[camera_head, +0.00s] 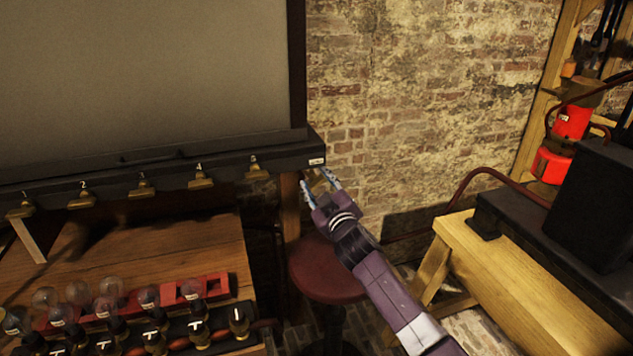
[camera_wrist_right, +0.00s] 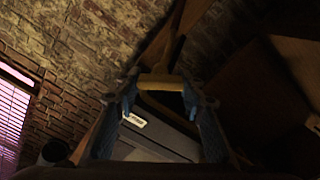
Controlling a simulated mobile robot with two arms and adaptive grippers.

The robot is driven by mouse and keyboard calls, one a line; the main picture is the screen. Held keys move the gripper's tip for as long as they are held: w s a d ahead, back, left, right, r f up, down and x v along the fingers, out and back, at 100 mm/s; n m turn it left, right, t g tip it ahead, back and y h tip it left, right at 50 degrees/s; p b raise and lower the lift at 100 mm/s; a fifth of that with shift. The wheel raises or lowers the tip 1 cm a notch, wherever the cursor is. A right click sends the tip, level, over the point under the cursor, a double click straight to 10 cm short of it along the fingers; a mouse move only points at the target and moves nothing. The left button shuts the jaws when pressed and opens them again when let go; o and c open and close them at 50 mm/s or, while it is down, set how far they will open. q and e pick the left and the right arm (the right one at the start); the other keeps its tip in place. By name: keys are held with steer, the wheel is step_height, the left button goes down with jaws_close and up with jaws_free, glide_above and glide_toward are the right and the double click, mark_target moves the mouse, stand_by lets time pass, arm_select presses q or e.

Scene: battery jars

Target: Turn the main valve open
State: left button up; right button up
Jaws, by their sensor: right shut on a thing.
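The main valve seems to be the yellow brass bar (camera_wrist_right: 162,82) between my fingertips in the right wrist view; its name cannot be read. In the head view it does not show clearly. My right gripper (camera_head: 319,179) is at the right end of the black rail (camera_head: 215,165), just below its white label (camera_head: 317,161). In the right wrist view my right gripper (camera_wrist_right: 160,95) has its blue fingers on both ends of the bar, shut on it. The label also shows there (camera_wrist_right: 135,120). My left gripper is not in view.
Several numbered brass taps (camera_head: 141,187) hang along the rail. Below, a wooden bench (camera_head: 190,245) holds glass jars and a red rack (camera_head: 200,285). A red round stool (camera_head: 325,270) stands below my right arm. A wooden table (camera_head: 500,275) with black boxes is at right.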

steer(key=o, duration=1.2)
steer(key=shift+s, duration=0.1)
steer(key=v, duration=1.1)
steer(key=shift+s+d, duration=0.2)
steer(key=shift+s, duration=0.15)
